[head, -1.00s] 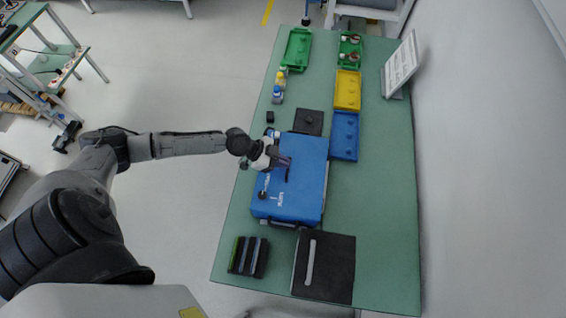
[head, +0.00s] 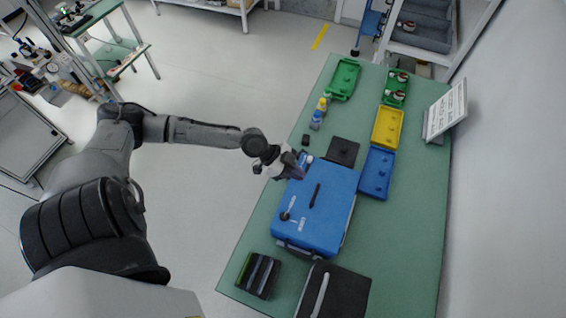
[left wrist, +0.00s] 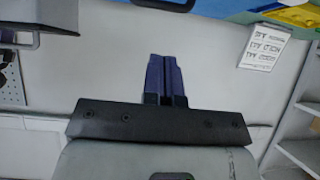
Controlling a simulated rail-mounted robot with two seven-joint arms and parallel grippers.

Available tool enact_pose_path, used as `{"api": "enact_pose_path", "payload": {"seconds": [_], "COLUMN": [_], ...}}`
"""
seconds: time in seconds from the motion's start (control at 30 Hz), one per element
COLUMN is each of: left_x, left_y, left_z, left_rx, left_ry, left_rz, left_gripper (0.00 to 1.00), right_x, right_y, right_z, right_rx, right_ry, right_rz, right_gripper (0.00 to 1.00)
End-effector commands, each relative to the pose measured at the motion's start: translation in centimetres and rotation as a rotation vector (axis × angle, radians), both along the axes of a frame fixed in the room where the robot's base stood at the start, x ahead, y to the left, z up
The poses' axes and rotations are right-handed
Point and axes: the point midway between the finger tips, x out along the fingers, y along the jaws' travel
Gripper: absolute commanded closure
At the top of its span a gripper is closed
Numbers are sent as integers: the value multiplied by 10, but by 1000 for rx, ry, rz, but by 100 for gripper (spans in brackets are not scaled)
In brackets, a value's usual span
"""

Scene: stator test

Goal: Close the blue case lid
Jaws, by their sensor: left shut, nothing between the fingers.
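The blue case (head: 330,222) lies on the green table in the head view. Its lid looks down flat over the body; a small gap at its edge cannot be ruled out. A slim black bar (head: 315,195) and a small black round piece (head: 285,215) show on its top, beside white lettering. My left gripper (head: 296,172) is at the case's far left corner, shut and empty; whether it touches the case is unclear. Its dark fingers show together in the left wrist view (left wrist: 166,80). My right gripper is not in view.
A black plate (head: 343,152) and a blue tray (head: 376,172) lie beyond the case, with yellow (head: 387,128) and green trays farther back. Small bottles (head: 318,115) stand at the left edge. A black box (head: 259,274) and a dark case (head: 338,292) sit nearer.

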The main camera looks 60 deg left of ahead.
Motion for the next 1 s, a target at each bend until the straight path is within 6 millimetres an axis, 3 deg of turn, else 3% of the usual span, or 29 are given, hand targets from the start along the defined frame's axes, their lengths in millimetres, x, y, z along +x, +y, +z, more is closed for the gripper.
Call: {"api": "enact_pose_path", "payload": {"seconds": [0.33,1.0], "left_x": [-23,-28], "left_y": [29,37], "left_z": [24,33], "left_rx": [0,-7], "left_ry": [2,4], "left_rz": [0,5], "left_gripper": [100,100], "right_x": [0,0], "right_y": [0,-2], "right_z": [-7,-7], "right_rx": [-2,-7], "right_ry": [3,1], "right_rz": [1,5], "right_gripper": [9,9]}}
